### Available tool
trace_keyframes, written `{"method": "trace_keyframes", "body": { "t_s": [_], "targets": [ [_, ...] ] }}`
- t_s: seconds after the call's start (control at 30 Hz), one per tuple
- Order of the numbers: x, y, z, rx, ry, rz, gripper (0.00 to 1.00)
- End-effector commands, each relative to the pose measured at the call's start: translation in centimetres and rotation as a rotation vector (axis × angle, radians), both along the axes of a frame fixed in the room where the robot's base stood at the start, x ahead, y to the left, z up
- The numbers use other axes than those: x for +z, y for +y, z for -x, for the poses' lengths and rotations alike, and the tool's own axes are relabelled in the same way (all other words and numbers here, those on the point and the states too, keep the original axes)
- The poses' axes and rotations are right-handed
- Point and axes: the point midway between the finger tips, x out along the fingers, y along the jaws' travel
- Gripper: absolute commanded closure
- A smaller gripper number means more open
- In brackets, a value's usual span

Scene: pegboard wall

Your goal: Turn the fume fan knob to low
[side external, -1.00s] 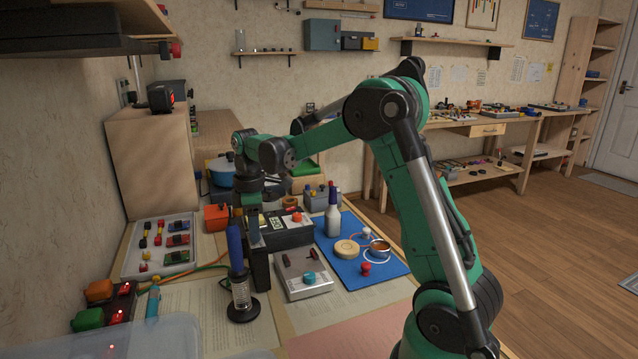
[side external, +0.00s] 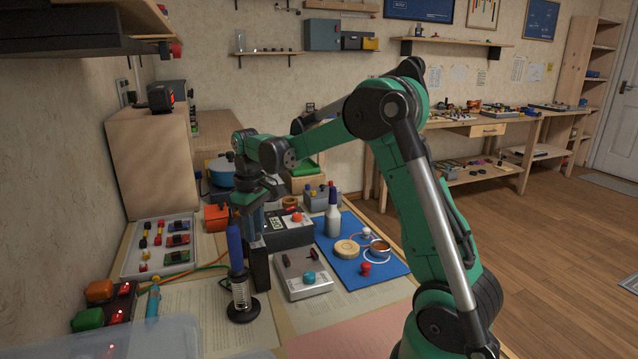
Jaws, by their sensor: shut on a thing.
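My gripper (side external: 258,222) points straight down over the back end of a dark upright box (side external: 259,270), which looks like the fume fan. Its fingers are close together at the top of this box and appear shut on the fume fan knob. The knob itself is hidden by the fingers and the blue-handled iron in front, so its setting cannot be read.
A soldering iron with a blue handle (side external: 234,246) stands in its holder just in front of the box. To the right are a grey box with a teal knob (side external: 303,274), a dark unit with a red knob (side external: 296,217), a bottle (side external: 333,220) and a blue mat (side external: 389,263).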

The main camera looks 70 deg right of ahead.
Motion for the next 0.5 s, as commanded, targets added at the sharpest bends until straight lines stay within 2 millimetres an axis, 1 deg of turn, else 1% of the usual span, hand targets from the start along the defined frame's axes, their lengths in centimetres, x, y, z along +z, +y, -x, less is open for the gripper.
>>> {"method": "trace_keyframes", "body": {
  "t_s": [0.47,0.5],
  "targets": [
    [0.06,-0.02,0.06,-0.015,0.003,0.000,1.00],
    [0.06,-0.02,0.06,-0.015,0.003,0.000,0.67]
  ]
}}
